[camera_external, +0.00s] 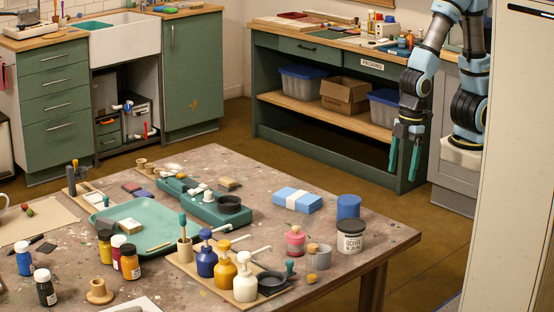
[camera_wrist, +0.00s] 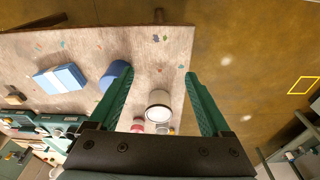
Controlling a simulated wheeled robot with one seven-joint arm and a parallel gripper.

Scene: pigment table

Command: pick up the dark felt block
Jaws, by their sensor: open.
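My gripper (camera_external: 404,160) hangs past the table's right end, well away from these blocks. It also shows in the wrist view (camera_wrist: 159,76), its two green fingers wide apart with nothing held between them.
On the table (camera_external: 340,262) stand a blue cylinder (camera_external: 348,206), a labelled jar (camera_external: 351,237), a blue block with a pale band (camera_external: 298,200), pump bottles (camera_external: 245,280) and a green tray (camera_external: 150,215). A workbench (camera_external: 300,133) stands behind. Floor is clear between them.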

